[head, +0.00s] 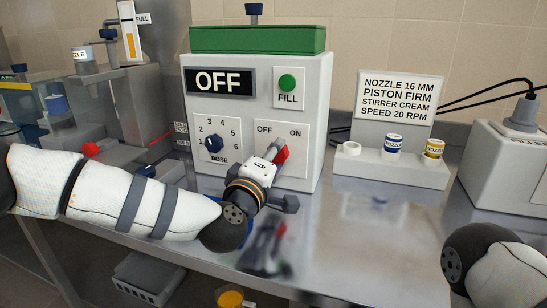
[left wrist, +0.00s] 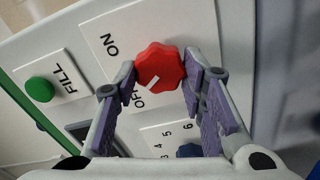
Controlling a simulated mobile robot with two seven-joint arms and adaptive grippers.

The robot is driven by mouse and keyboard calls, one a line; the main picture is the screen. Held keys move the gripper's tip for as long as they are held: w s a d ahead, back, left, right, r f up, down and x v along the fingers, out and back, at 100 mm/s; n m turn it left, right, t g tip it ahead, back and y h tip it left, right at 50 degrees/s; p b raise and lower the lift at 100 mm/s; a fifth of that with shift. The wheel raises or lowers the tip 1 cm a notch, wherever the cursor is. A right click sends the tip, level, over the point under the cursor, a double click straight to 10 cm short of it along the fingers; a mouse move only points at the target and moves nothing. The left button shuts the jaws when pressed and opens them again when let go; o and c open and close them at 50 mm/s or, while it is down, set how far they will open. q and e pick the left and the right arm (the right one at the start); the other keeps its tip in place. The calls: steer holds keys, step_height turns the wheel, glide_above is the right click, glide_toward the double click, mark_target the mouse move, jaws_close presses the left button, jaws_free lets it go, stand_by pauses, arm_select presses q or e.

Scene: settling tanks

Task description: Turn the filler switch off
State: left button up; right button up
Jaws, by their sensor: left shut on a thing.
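The filler switch is a red lobed knob (head: 282,154) on the white front panel of the filler machine (head: 318,110), between OFF and ON labels. In the left wrist view the red knob (left wrist: 158,66) has a white mark that points toward the OFF label (left wrist: 139,98). My left gripper (head: 279,167) is at the knob, with its purple-padded fingers on either side, shut on it. The display (head: 220,82) reads OFF. My right gripper is out of view; only part of my right arm shows at the lower right.
A green FILL button (head: 287,82) and a blue dose dial (head: 214,144) are near the switch. A sign (head: 397,97) stands over a holder with nozzle caps (head: 393,143). The metal bench (head: 345,235) is clear in front.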

arm_select(q)
steer(key=shift+d+f, duration=0.1)
stand_by(0.5)
steer(key=o, duration=1.1)
steer(key=shift+o, duration=0.2)
steer(key=shift+s, duration=0.1)
steer(key=v, duration=1.2)
